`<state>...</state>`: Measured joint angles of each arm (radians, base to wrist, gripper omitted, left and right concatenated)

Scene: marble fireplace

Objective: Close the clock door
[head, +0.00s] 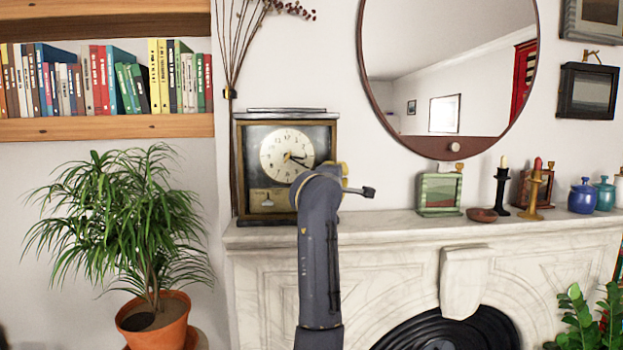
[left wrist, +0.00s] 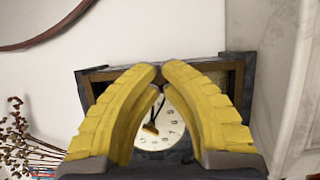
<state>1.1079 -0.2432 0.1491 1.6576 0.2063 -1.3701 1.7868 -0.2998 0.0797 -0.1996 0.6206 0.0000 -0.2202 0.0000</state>
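The clock (head: 243,165) stands on the left end of the mantel. It has a dark case, a brown-gold frame and a round cream dial (head: 287,155). My left gripper (head: 341,178) is in front of its lower right side, and my arm hides that corner. In the left wrist view the clock (left wrist: 232,75) lies behind the yellow fingers of my left gripper (left wrist: 159,70). Their tips are together or nearly so, with nothing visible held between them. How far the clock door stands from the case, and whether the fingers touch it, I cannot tell.
A round mirror (head: 450,60) hangs above. A potted plant (head: 150,240) stands left, below a bookshelf (head: 110,127). Dried stems rise behind the clock.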

